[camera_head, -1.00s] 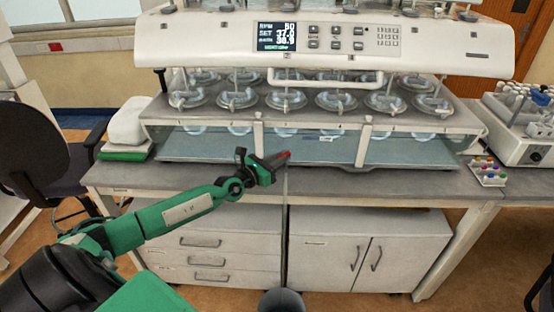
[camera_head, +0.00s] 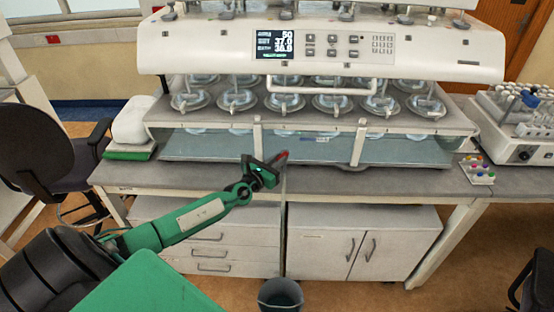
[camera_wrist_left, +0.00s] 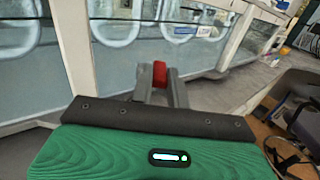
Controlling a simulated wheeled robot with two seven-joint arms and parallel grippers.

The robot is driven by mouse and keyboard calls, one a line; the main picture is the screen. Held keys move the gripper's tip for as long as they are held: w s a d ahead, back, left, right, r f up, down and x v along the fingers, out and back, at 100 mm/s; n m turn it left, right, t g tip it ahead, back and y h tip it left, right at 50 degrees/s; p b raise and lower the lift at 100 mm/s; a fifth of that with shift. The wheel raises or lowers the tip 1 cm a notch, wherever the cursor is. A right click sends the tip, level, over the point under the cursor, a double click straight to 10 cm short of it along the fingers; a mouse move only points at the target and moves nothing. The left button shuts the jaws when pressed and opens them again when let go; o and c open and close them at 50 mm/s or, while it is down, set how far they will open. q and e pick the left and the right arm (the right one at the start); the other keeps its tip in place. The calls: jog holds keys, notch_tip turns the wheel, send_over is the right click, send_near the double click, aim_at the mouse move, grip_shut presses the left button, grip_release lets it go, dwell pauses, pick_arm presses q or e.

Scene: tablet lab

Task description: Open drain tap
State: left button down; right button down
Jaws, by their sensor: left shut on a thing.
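The drain tap's small red handle (camera_head: 282,155) is at the front of the bath, near the middle of the bench. My left gripper (camera_head: 275,163) reaches it from the left and is shut on it. In the left wrist view, the red handle (camera_wrist_left: 159,74) shows between the two grey fingers (camera_wrist_left: 160,84). The tap's body is mostly hidden by the fingers. My right gripper is not in view.
The dissolution machine with its water bath (camera_head: 205,146) stands on the bench. A dark bucket (camera_head: 281,296) is on the floor below the tap. White cabinets (camera_head: 345,243) stand under the bench. A chair (camera_head: 45,155) is at the left.

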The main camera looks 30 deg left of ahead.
pick_arm(q)
jog(key=c, duration=1.4)
grip_release()
jog(key=shift+o, duration=0.2)
jog(key=shift+s, duration=0.1)
jog(key=s+a+b, duration=0.1)
jog(key=s+b, duration=0.1)
jog(key=s, duration=1.1)
jog(key=shift+s+b, duration=0.3)
jog(key=shift+b, duration=0.05)
